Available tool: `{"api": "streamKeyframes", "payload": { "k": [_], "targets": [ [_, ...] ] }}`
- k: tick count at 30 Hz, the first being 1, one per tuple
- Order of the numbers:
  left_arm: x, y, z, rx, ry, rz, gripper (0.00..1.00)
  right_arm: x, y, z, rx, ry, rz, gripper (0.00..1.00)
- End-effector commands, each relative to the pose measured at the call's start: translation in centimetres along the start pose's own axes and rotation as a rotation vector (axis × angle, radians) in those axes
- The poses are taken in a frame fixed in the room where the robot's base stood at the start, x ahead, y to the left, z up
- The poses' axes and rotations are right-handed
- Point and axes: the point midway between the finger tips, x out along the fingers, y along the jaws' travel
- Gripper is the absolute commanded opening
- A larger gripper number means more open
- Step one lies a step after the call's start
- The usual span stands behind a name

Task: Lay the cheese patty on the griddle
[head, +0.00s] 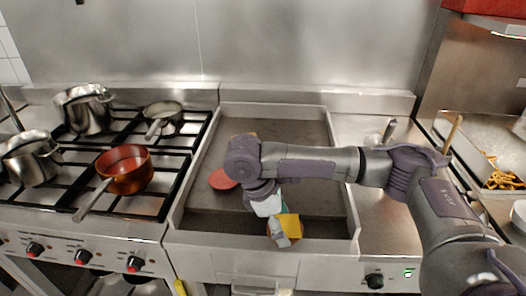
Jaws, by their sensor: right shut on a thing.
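The cheese patty (291,222), yellow on top, is in my right gripper (281,230), whose fingers are shut on it. The gripper points down over the front part of the griddle (310,190), close to its front rim. The patty looks tilted, and I cannot tell whether it touches the griddle's surface. My right arm reaches in from the right and hides part of the griddle. My left gripper is not in view.
A red patty (222,179) lies on the griddle at the left. Left of the griddle is a stove with a copper pan (125,170) and several steel pots (86,110). A container of fries (500,180) is at the right. The griddle's rear is mostly clear.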

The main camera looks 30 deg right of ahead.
Motion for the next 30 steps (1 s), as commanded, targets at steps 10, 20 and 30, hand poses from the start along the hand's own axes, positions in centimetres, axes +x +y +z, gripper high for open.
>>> {"api": "streamKeyframes", "payload": {
  "k": [10,20,30],
  "targets": [
    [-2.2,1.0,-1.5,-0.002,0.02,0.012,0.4,-0.9,6.9,5.7,-0.754,0.003,0.317,0.21],
    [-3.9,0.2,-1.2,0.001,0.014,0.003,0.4,-2.1,12.6,12.2,-1.393,0.008,0.58,0.21],
    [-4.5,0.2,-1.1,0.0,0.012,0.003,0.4,-3.1,15.0,15.1,-1.689,0.014,0.703,0.21]
  ]
}}
